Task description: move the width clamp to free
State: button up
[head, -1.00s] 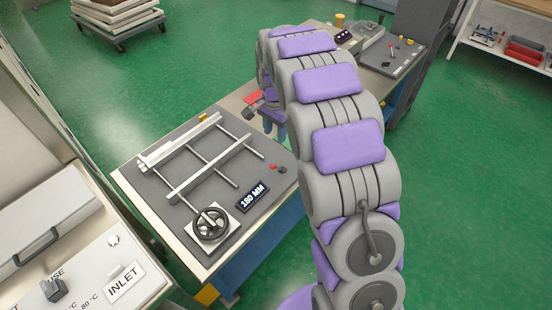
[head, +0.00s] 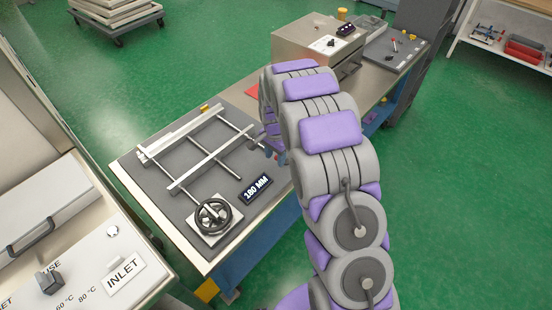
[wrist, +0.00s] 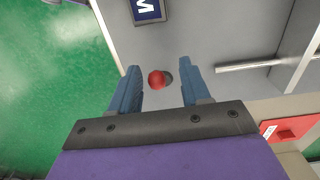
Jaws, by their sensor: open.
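A red ball knob (wrist: 156,79), which looks like the width clamp's handle, stands on the grey plate of the width fixture. In the wrist view it lies between my gripper's (wrist: 158,72) two blue fingers, with clear space on both sides. A small dark grey piece shows just right of the ball. My gripper is open and holds nothing. In the head view my arm and gripper (head: 274,146) are over the plate's right edge and hide the knob. I cannot tell which setting the clamp is in.
The fixture has two pale rails (head: 205,172) on cross rods, a black handwheel (head: 213,215) and a display (head: 256,190) reading 180 MM. A red piece (wrist: 288,129) lies beside the plate. A beige box (head: 315,42) stands on the bench behind.

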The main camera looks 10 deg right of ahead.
jog(key=shift+f, duration=0.5)
jog(key=shift+d, duration=0.6)
jog(key=shift+c, duration=1.4)
jog(key=shift+a, duration=0.35)
jog(key=c, duration=0.3)
jog(key=shift+d, duration=0.1)
grip_shut()
